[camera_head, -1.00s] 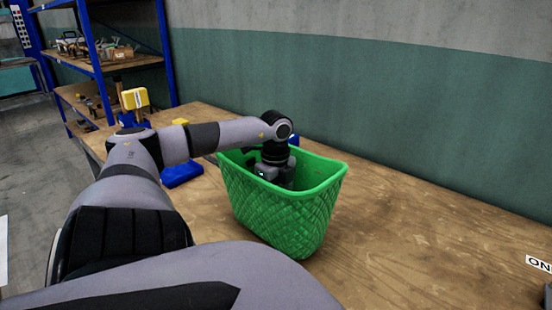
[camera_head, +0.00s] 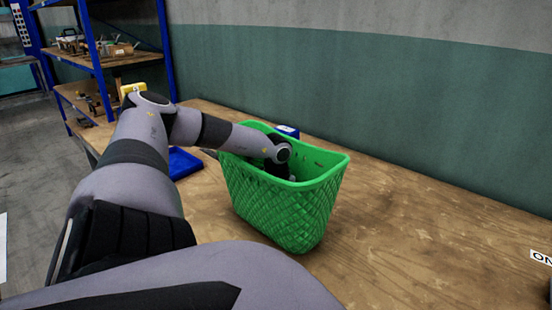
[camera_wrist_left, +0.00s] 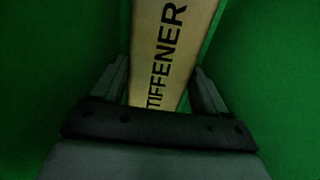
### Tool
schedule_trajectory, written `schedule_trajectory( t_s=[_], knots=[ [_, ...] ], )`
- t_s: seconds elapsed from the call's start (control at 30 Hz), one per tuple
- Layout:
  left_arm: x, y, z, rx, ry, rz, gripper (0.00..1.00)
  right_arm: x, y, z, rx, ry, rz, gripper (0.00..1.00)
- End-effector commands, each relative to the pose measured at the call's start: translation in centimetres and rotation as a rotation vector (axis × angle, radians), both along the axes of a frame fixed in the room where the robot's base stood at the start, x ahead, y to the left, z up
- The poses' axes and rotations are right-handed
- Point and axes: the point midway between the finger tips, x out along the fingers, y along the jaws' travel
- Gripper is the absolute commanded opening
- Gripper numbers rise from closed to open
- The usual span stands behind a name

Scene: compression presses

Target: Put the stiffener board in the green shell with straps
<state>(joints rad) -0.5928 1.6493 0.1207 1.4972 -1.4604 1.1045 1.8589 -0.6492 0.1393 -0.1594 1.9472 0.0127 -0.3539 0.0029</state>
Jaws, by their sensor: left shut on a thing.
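The green shell (camera_head: 285,212) is an open-topped basket with patterned walls, standing on the wooden table. No straps can be made out. My left arm reaches over its far left rim and the wrist is down inside it. In the left wrist view my left gripper (camera_wrist_left: 162,78) is shut on the stiffener board (camera_wrist_left: 172,50), a tan strip with dark lettering reading "TIFFENER". Green walls (camera_wrist_left: 262,90) surround the board on both sides. In the head view the board and the fingertips are hidden inside the shell.
A blue tray or bin (camera_head: 184,162) lies left of the shell, and a blue object (camera_head: 287,131) is behind it. The wooden table (camera_head: 420,235) is clear to the right, up to a white label (camera_head: 541,258). Blue shelving (camera_head: 98,60) stands at the back left.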

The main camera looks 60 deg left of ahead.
Motion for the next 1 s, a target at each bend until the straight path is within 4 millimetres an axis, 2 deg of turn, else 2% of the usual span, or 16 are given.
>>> schedule_trajectory(
  t_s=[0.3, 0.33, 0.37, 0.77, 1.0],
  knots=[
    [0.0, 0.0, -0.3, 0.001, -0.001, 0.0, 0.35, 0.1, 0.0, -0.3, 0.0, -0.002, 0.0, 0.41],
    [0.0, 0.0, -0.2, 0.001, 0.0, 0.0, 0.8, 0.1, 0.0, -0.2, 0.0, -0.002, 0.0, 0.41],
    [0.0, 0.0, -0.2, 0.001, 0.0, 0.0, 0.84, 0.0, 0.0, -0.1, 0.0, -0.002, 0.0, 0.41],
    [0.0, 0.0, 0.4, 0.001, 0.0, 0.0, 0.84, 0.1, 0.0, 0.5, 0.0, -0.002, 0.0, 0.41],
    [0.1, 0.0, 3.9, -0.001, -0.005, 0.0, 0.84, 0.1, 0.0, 3.2, 0.0, -0.002, 0.0, 0.41]
  ],
)
